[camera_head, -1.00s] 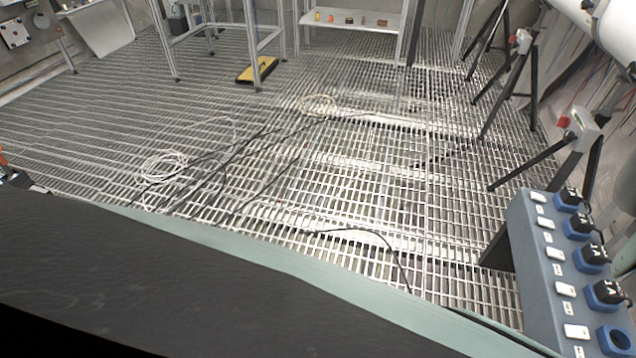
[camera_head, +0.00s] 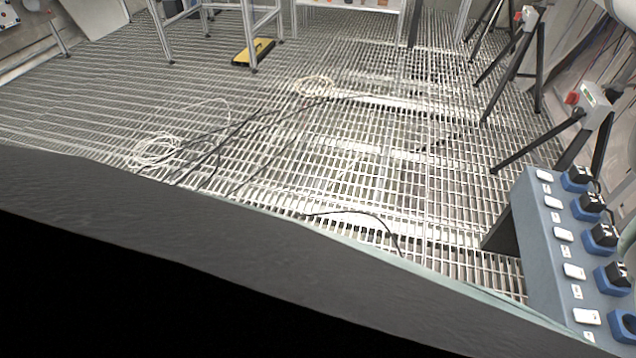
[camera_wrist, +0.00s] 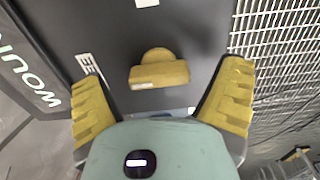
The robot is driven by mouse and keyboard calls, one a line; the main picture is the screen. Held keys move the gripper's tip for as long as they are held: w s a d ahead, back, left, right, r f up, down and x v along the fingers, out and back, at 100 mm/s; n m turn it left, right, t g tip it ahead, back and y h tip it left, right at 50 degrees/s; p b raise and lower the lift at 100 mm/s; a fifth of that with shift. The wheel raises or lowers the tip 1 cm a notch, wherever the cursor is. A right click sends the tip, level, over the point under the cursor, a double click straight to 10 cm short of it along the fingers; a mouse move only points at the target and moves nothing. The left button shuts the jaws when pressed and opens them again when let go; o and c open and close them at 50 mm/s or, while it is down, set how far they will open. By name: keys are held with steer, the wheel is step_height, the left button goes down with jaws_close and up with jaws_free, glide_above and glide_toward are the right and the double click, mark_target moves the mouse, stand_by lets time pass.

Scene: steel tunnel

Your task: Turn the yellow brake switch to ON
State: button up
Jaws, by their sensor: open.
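The yellow brake switch (camera_wrist: 158,72) is a knob with a wide grip bar, on a dark panel (camera_wrist: 195,22) in the wrist view. Its bar lies roughly level across the picture, tilted slightly. My gripper (camera_wrist: 160,95) is open, with one yellow-padded finger to the left of the switch and one to the right. Gaps show between both fingers and the knob, and nothing is held. How far the fingertips are from the panel is hard to tell. The switch and my gripper do not show in the head view.
White labels sit on the dark panel, one partly hidden by the left finger. Metal grating (camera_head: 330,150) covers the floor, with a coil of white cable (camera_head: 155,152) and black cables on it. A grey socket box (camera_head: 548,245) with blue sockets stands at right. Tripods with small boxes stand behind it.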

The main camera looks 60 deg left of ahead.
steer(key=shift+f, duration=0.3)
steer(key=c, duration=1.2)
